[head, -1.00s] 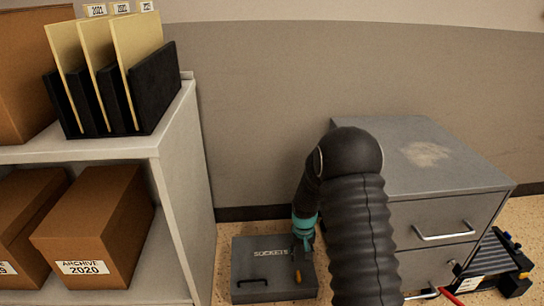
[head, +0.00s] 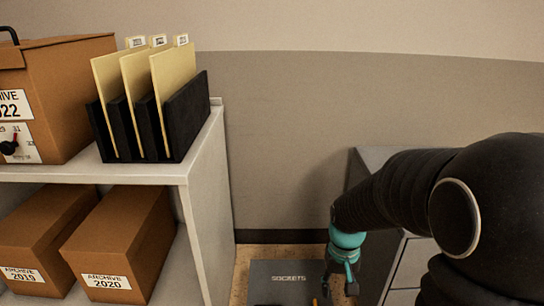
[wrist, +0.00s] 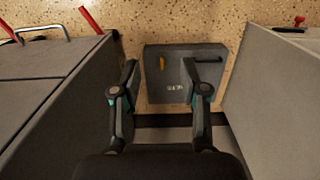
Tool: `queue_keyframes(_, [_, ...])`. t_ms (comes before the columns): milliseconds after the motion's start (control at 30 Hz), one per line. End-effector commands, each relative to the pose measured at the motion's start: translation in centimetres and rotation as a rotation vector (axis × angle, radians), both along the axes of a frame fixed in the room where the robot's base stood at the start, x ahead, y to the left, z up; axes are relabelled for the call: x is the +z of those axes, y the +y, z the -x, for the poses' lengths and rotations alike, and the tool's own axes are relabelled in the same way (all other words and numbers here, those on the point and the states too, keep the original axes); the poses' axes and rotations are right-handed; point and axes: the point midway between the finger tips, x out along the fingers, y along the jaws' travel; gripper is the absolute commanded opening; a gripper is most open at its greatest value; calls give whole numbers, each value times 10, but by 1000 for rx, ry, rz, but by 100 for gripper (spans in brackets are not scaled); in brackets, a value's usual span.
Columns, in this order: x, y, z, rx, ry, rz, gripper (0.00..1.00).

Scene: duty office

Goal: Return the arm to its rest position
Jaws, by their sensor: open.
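My gripper (wrist: 163,85) is open and empty in the wrist view, pointing down with its two fingers apart above the grey sockets case (wrist: 172,66). The case lies on the speckled floor with a dark handle and an orange part on it. In the head view my gripper (head: 338,285) hangs at the lower middle, beside the sockets case (head: 285,276), whose lower part is cut off by the frame edge. My dark arm covers the right side of that view.
A shelf (head: 212,140) with archive boxes (head: 125,245) and a file holder (head: 185,117) stands at the left. A grey drawer cabinet (head: 368,160) stands at the right, partly hidden by my arm. A wall closes the back.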

Motion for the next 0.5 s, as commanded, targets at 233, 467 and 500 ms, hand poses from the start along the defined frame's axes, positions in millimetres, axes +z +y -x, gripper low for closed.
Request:
queue_keyframes(233, [72, 0, 43, -1, -104, 0, 44])
queue_keyframes(467, [125, 0, 81, -1, -217, 0, 44])
queue_keyframes(500, [134, 0, 88, -1, -240, 0, 44])
